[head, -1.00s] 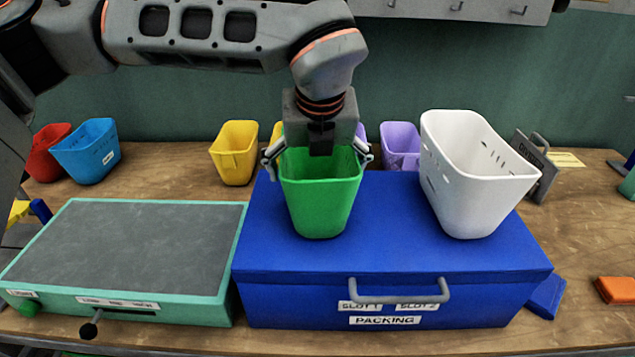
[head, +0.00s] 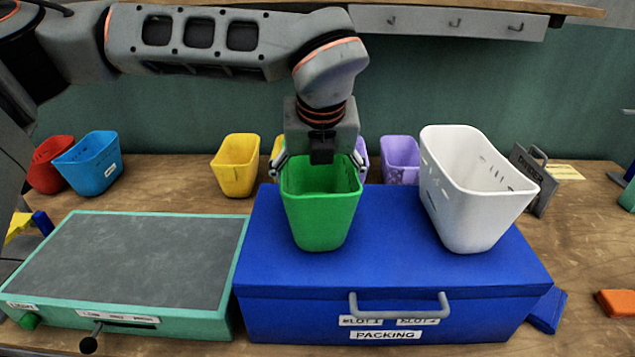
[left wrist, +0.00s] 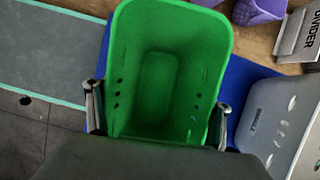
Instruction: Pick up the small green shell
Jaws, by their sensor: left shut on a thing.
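The small green shell (head: 320,215), an open-topped tapered bin, stands upright on the lid of the blue packing box (head: 390,265). My left gripper (head: 319,165) points down over it, with one finger against each outer side near the rim, shut on the shell. In the left wrist view the shell (left wrist: 160,75) looks empty, and the fingers of my left gripper (left wrist: 158,115) flank it. The gripper body hides part of its rim. My right gripper is in neither view.
A larger white shell (head: 468,205) stands close on the right of the lid. A grey divider (head: 535,180) is behind it. Yellow (head: 236,168), purple (head: 400,160), blue (head: 88,158) and red (head: 50,165) shells line the back. A green-edged grey panel (head: 130,265) is at left.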

